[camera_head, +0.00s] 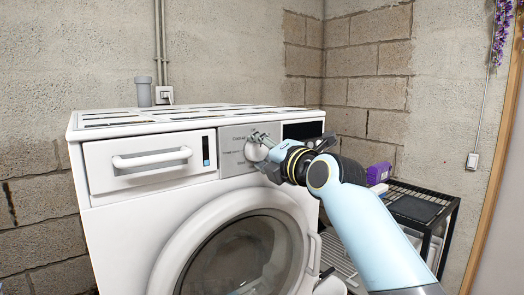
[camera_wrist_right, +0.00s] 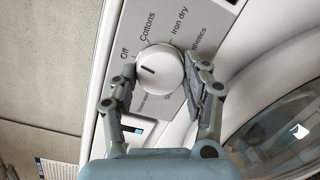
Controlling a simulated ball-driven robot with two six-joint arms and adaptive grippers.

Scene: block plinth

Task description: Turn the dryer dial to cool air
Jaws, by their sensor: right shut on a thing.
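The white dryer (camera_head: 135,215) stands against the wall, with its round white dial (camera_head: 255,152) on the grey panel right of the drawer. In the right wrist view the dial (camera_wrist_right: 160,72) has a short dark mark pointing left, near the "Off" label. "Cottons", "Iron dry" and a partly hidden "...nthetics" are readable; labels below the dial are partly covered, and I cannot read "cool air". My right gripper (camera_wrist_right: 162,84) has a finger on either side of the dial and is shut on it. My left gripper is not in view.
A white-handled drawer (camera_head: 150,160) is left of the panel, and the round glass door (camera_head: 240,255) is below. A black wire rack (camera_head: 420,208) with a purple box (camera_head: 379,173) stands at the right. A grey block wall is behind.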

